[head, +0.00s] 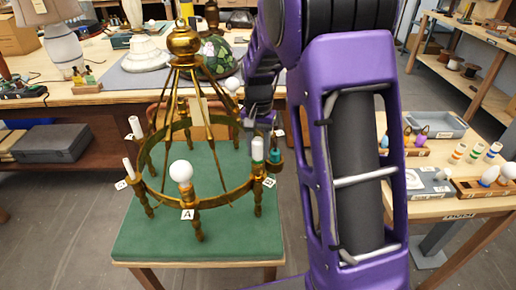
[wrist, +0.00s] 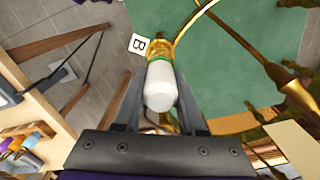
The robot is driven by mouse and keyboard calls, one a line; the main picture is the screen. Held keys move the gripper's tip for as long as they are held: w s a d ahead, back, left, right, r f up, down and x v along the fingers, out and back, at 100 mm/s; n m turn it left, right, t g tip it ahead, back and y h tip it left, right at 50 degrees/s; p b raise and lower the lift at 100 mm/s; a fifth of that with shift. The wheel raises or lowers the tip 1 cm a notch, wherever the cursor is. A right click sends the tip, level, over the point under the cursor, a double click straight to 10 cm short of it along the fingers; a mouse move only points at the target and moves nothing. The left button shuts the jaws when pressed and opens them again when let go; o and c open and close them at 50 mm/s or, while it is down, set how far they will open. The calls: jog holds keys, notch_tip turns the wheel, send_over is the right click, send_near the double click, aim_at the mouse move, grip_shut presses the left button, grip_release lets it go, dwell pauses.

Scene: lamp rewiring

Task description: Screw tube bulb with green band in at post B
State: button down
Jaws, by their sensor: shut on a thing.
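The tube bulb with the green band (wrist: 161,88) is white, and the wrist view looks down along it. Its banded end is at the gold socket of post B (wrist: 159,47), beside the tag B (wrist: 138,44). I cannot tell how deep it sits or whether threads are engaged. My gripper (wrist: 160,82) is shut on the bulb, one finger on each side. In the head view the tube bulb (head: 257,149) stands upright at the right of the brass chandelier (head: 182,42), near the tag B (head: 269,183). My arm hides part of this area.
The chandelier stands on a green-topped table (head: 150,240). A round white bulb (head: 181,171) is on post A at the front. At right, a side table holds a wooden tray (head: 470,188) with bulbs and a grey tray (head: 437,123). A workbench with lamps runs behind.

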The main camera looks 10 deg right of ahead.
jog(key=m, duration=0.3)
jog(key=shift+m, duration=1.2)
jog(key=m, duration=0.4)
jog(key=shift+s, duration=0.1)
jog(key=shift+c, duration=2.1)
grip_release()
jog(key=shift+d, duration=0.1)
